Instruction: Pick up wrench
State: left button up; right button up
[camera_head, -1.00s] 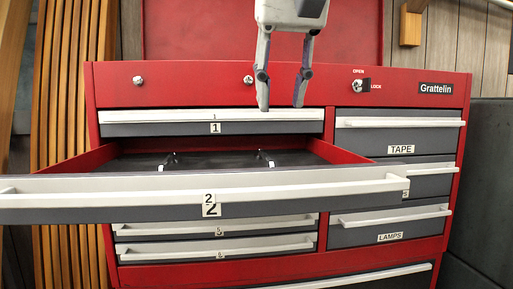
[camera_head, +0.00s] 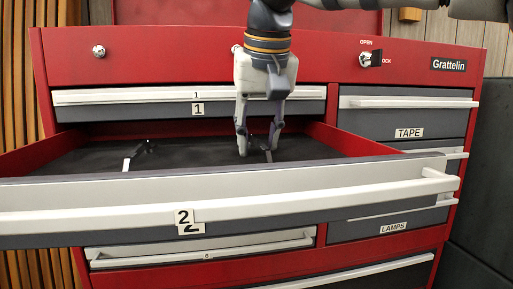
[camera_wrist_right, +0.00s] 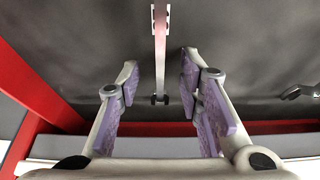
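Drawer 2 (camera_head: 60,212) of the red tool chest is pulled out, and its dark floor holds slim metal tools. One narrow grey tool (camera_wrist_right: 160,45) lies between the fingers in the right wrist view; I cannot tell for certain that it is the wrench. Its lower part shows beside the fingers in the head view (camera_head: 267,154). My right gripper (camera_head: 257,149) points down into the drawer. Its purple-padded fingers (camera_wrist_right: 160,68) are open on either side of the tool, apart from it. My left gripper is not in view.
Another tool with a dark head (camera_head: 140,150) lies farther left in the drawer. The drawer's front wall and red sides surround the gripper. Closed drawer 1 (camera_head: 270,108) is just behind it. Closed drawers labelled TAPE (camera_head: 450,125) and LAMPS (camera_head: 350,233) are at the right.

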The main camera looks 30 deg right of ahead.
jog(key=shift+r, duration=0.15)
dwell(0.5)
grip_shut()
